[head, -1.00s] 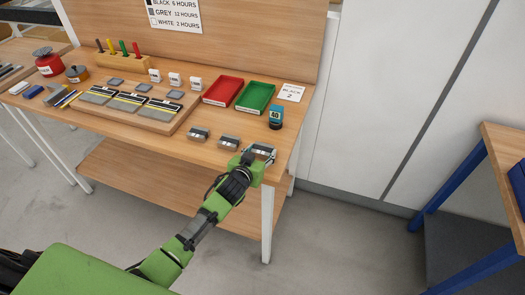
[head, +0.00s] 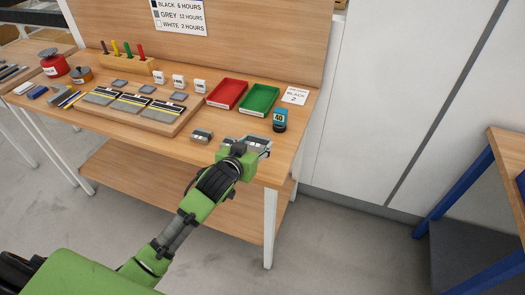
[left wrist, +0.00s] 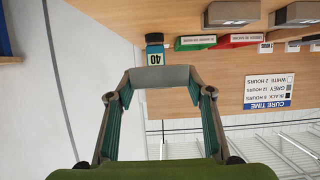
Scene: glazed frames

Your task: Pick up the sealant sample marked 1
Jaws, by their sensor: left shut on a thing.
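My left gripper (head: 257,147) is shut on a grey sealant sample (head: 262,141) near the table's front right. In the left wrist view the held sample (left wrist: 160,77) spans the gap between the two fingers; no number on it is readable. Another grey sample (head: 202,136) sits on the table to the left of the gripper. In the left wrist view two samples rest on the table, one nearer (left wrist: 232,14) and one at the right edge (left wrist: 298,14). In the head view my gripper covers the nearer one. My right gripper is not in view.
A red tray (head: 227,94), a green tray (head: 259,99) and a blue-and-black item marked 40 (head: 280,120) stand behind the gripper. A board with dark strips (head: 132,107) lies to the left. A label card (head: 295,96) is at the back right.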

